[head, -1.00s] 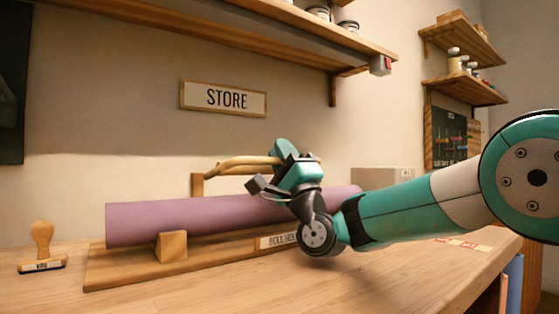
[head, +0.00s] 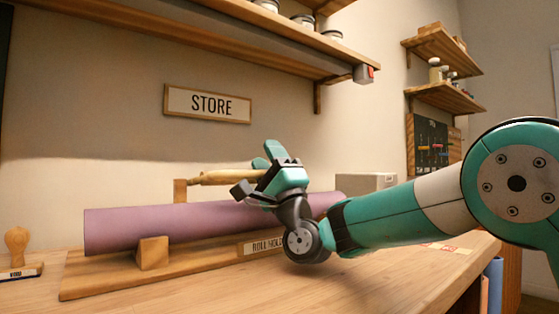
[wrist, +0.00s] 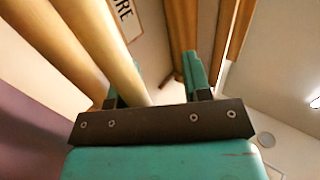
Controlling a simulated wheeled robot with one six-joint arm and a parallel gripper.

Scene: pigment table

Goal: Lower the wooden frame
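The wooden frame (head: 225,177) shows in the head view as a pale bar above a mauve roll (head: 160,222). It runs from an upright post at left towards my gripper (head: 262,163), which hides its right part. In the wrist view, round wooden bars (wrist: 105,40) run down from the upper left, and one ends visually in front of the left finger. My gripper's fingers (wrist: 165,85) stand apart there, with wall showing between them. Whether the bar touches a finger, I cannot tell. The roll rests on a wooden roll holder (head: 105,277).
A wooden stamp (head: 17,245) stands at far left. A grey box (head: 367,181) is behind my arm. A shelf with jars (head: 240,45) overhangs the table, and a STORE sign (head: 207,104) hangs on the wall. The table's front (head: 300,290) is clear.

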